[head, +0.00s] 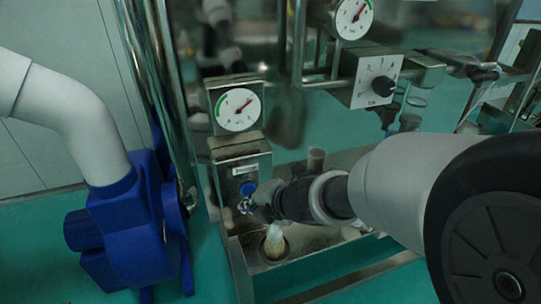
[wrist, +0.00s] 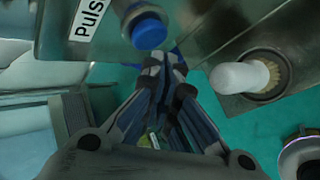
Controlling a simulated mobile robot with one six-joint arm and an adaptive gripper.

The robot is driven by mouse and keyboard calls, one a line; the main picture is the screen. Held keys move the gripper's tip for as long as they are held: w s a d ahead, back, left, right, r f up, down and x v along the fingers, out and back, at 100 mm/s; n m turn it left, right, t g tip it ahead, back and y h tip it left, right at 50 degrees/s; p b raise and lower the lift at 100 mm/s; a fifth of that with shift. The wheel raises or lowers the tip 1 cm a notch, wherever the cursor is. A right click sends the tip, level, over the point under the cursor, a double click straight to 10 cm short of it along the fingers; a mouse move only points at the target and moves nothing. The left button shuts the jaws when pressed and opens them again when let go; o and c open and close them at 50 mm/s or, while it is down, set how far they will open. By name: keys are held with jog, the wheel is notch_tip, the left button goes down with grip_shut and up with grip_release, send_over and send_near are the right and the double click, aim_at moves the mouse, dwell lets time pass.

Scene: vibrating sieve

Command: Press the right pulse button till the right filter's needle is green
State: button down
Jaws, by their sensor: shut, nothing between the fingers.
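A blue pulse button (head: 248,188) sits on the front of a metal box below a white label. It also shows in the wrist view (wrist: 149,30), beside the label reading "Puls". My gripper (head: 246,207) is shut and empty, just below the button in the head view. In the wrist view its fingertips (wrist: 165,62) are close below the button; I cannot tell whether they touch it. No second pulse button is visible.
A second gauge (head: 354,16) and a black knob on a panel (head: 383,86) are at upper right. A blue blower (head: 135,230) with a grey pipe stands left. A white-topped fitting (head: 274,241) stands in the metal frame below my gripper, also in the wrist view (wrist: 240,76).

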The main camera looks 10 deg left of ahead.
jog(key=shift+w+a, duration=0.2)
jog(key=shift+w, duration=0.2)
jog(key=shift+w+a+p, duration=0.3)
jog(key=shift+w+p, duration=0.1)
dwell(0.9)
jog(key=shift+d, duration=0.1)
jog(key=shift+s+d, duration=0.4)
jog(key=shift+s, duration=0.4)
jog(key=s+d, duration=0.1)
jog(key=s+b, duration=0.1)
jog(key=s, duration=0.1)
jog(key=s+d, duration=0.1)
jog(key=shift+s+d, duration=0.15)
jog(key=shift+d, duration=0.2)
dwell(0.6)
